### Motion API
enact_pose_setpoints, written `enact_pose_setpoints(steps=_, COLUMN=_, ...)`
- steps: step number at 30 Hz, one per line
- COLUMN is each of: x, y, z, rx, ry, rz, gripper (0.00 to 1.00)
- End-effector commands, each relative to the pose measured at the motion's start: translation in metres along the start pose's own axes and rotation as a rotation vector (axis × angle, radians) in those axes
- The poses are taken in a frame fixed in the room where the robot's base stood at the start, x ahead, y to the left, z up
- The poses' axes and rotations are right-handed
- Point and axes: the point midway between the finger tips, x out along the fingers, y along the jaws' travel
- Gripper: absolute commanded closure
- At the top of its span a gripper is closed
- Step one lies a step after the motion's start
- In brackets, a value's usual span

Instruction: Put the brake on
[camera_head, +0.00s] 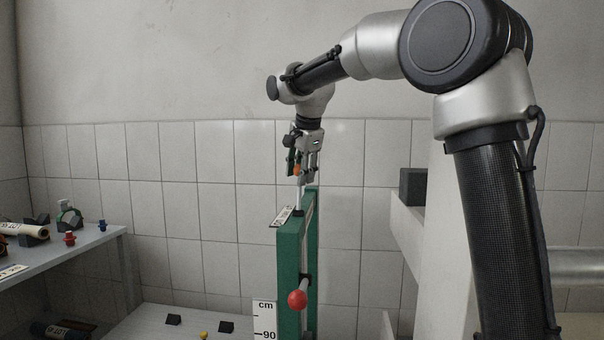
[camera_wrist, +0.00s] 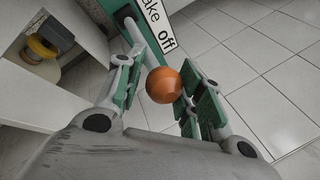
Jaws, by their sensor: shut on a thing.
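A green upright housing (camera_head: 291,262) stands in the middle of the head view. A thin pale lever (camera_head: 298,196) rises from its top and ends in an orange ball knob (camera_head: 297,169). My gripper (camera_head: 304,168) points down over the lever and is shut on the knob. In the wrist view the orange knob (camera_wrist: 163,86) sits between my two green-padded fingers, with the lever (camera_wrist: 135,32) running up and left from it. A white label (camera_wrist: 158,22) beside the lever reads "ake off"; its start is cut off. The label also shows edge-on in the head view (camera_head: 283,216).
A red ball (camera_head: 297,299) on a short rod sticks out of the housing's front. A "cm" scale (camera_head: 265,320) stands beside it. A shelf (camera_head: 70,259) with small parts is at left. A white ledge with a dark block (camera_head: 413,187) is at right.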

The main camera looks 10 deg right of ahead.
Motion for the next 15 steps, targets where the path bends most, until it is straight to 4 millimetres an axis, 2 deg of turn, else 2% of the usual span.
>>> enact_pose_setpoints(steps=1, x=-0.005, y=0.001, z=0.008, rx=-0.013, ry=0.021, rz=-0.04, gripper=1.0)
enact_pose_setpoints(steps=9, x=-0.017, y=0.019, z=0.028, rx=-0.062, ry=0.187, rz=-0.21, gripper=1.0)
enact_pose_setpoints(steps=15, x=-0.021, y=0.029, z=0.039, rx=-0.056, ry=0.184, rz=-0.206, gripper=1.0)
